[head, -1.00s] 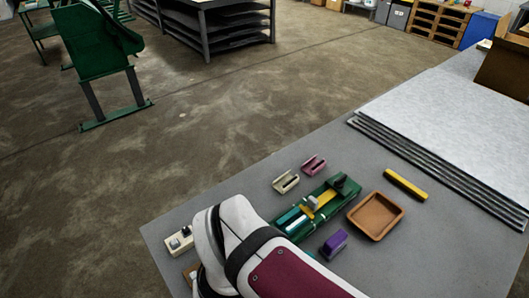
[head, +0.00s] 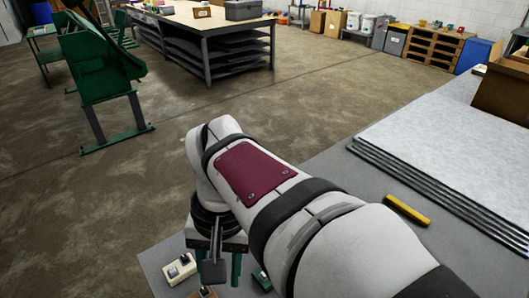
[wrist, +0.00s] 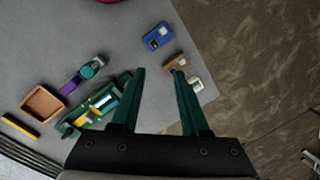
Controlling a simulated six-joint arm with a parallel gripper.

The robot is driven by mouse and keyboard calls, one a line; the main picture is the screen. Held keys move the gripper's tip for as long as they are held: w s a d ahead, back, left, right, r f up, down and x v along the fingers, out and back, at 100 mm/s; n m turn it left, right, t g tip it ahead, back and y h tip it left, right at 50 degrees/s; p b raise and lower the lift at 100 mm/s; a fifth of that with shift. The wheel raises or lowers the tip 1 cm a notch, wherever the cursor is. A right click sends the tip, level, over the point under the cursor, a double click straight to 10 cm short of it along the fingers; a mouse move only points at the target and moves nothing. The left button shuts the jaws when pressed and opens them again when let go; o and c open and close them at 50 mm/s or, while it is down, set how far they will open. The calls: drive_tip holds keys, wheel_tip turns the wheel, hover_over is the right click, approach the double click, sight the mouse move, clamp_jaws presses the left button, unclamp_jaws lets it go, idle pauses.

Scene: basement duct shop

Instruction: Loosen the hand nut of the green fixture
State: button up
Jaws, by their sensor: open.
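The green fixture (wrist: 72,128) lies on the grey bench in the wrist view, left of my gripper (wrist: 158,72), whose left finger partly covers it. It carries yellow and pale parts, but I cannot make out the hand nut for certain. A rounded teal piece (wrist: 91,69) shows beside it on a purple and grey part. My gripper's two green fingers are apart with nothing between them, above the bench. In the head view my arm hides nearly all of the fixture; only a small green corner (head: 262,281) shows.
In the wrist view, a brown tray (wrist: 27,103) and yellow bar (wrist: 20,126) lie left. A blue block (wrist: 158,37), brown block (wrist: 179,62) and white block (wrist: 196,85) sit near the bench edge. Stacked sheets (head: 450,150) fill the bench's right side in the head view.

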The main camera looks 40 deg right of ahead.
drive_tip(key=w+d+m, duration=0.2)
drive_tip(key=w+d, duration=0.2)
drive_tip(key=d, duration=0.5)
drive_tip(key=w+d+m, duration=0.2)
drive_tip(key=w+d, duration=0.1)
drive_tip(key=d, duration=0.7)
drive_tip(key=w+d+m, duration=0.3)
drive_tip(key=w+d, duration=0.1)
drive_tip(key=d, duration=0.5)
drive_tip(key=s+d+f+m+h, duration=0.1)
drive_tip(key=s+d+f+m, duration=0.15)
drive_tip(key=d, duration=0.55)
drive_tip(key=s+d+f+m, duration=0.1)
drive_tip(key=s+d+f, duration=0.15)
drive_tip(key=d, duration=0.45)
drive_tip(key=shift+n, duration=0.25)
wheel_tip(320, 180, down, 15)
drive_tip(key=shift+r, duration=0.2)
clamp_jaws()
